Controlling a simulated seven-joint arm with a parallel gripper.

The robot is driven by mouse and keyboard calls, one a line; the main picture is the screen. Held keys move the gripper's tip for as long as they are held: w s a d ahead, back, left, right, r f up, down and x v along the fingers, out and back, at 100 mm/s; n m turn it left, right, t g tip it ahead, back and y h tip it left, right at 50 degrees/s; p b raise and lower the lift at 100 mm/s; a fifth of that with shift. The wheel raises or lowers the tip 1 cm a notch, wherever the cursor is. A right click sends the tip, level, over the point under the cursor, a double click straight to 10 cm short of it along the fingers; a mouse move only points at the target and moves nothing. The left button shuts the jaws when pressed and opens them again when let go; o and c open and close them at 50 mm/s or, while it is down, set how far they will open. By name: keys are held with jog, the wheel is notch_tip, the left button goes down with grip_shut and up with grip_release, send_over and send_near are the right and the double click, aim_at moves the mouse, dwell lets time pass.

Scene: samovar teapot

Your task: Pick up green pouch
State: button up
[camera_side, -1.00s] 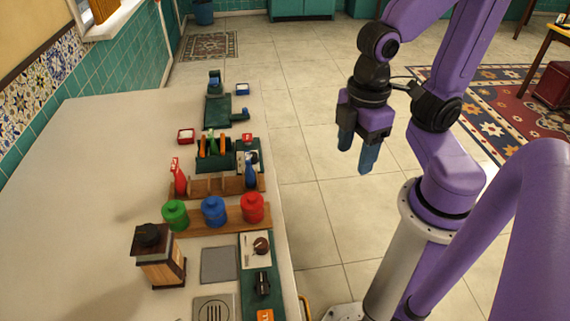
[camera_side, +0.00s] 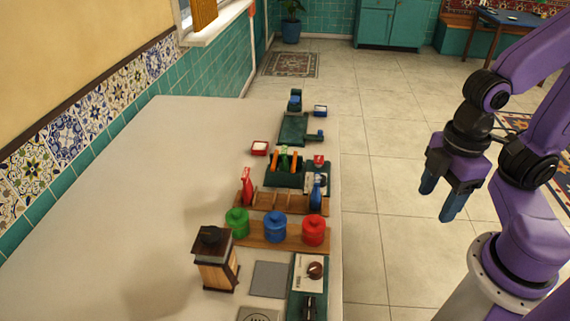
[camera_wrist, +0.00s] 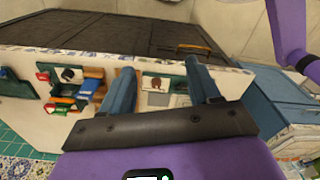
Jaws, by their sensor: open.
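My gripper (camera_side: 440,200) hangs over the floor to the right of the counter in the side view, fingers pointing down. Its two blue fingers are apart with nothing between them, as the wrist view (camera_wrist: 160,82) also shows. I cannot pick out a green pouch for certain. A small bright green item (camera_side: 284,158) stands between orange ones in a dark green holder (camera_side: 284,180) on the counter. It is too small to tell what it is. My gripper is well clear of it.
The counter (camera_side: 150,200) holds green (camera_side: 237,222), blue (camera_side: 275,227) and red (camera_side: 313,230) jars, a wooden grinder-like box (camera_side: 215,262), a red bottle (camera_side: 247,187) and a blue bottle (camera_side: 316,193). Its left part is bare. Tiled floor (camera_side: 385,150) lies right of it.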

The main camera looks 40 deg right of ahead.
jog(key=c, duration=0.4)
